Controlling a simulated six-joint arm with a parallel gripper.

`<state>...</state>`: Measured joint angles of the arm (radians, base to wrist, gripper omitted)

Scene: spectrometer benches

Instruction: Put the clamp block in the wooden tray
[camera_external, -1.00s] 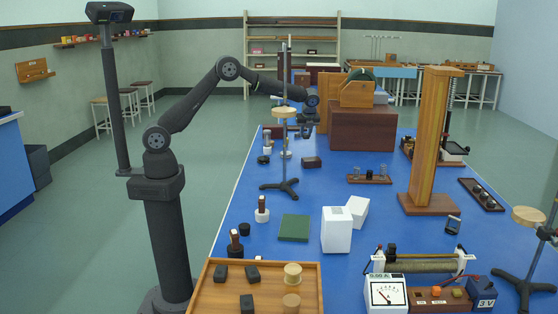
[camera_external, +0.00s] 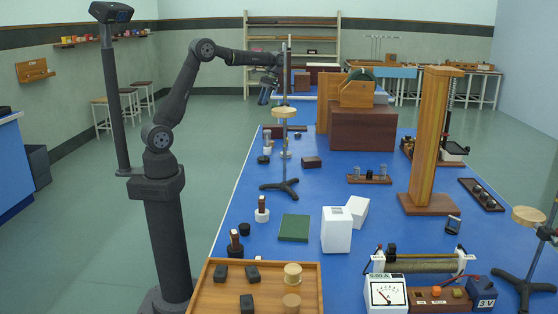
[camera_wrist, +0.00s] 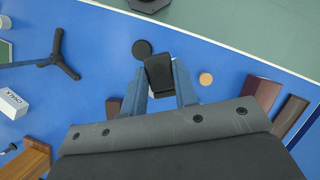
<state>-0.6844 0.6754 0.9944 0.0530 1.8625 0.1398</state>
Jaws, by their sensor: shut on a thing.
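My gripper (camera_external: 265,96) is raised above the far left part of the blue bench. In the wrist view my gripper (camera_wrist: 161,80) is shut on a dark block, the clamp block (camera_wrist: 158,70), held between its two blue-grey fingers. The fingers hide the block's sides. In the external view the block is too small to make out clearly. The wooden tray (camera_external: 210,291) is at the near left of the bench, far from my gripper. It holds several dark blocks and pale wooden cylinders.
A tripod stand (camera_external: 283,150) with a tall rod and round wooden top stands close to my gripper. A green pad (camera_external: 294,228), a white box (camera_external: 337,230) and small black-based pieces lie between there and the tray. A tall wooden column (camera_external: 430,140) stands at right.

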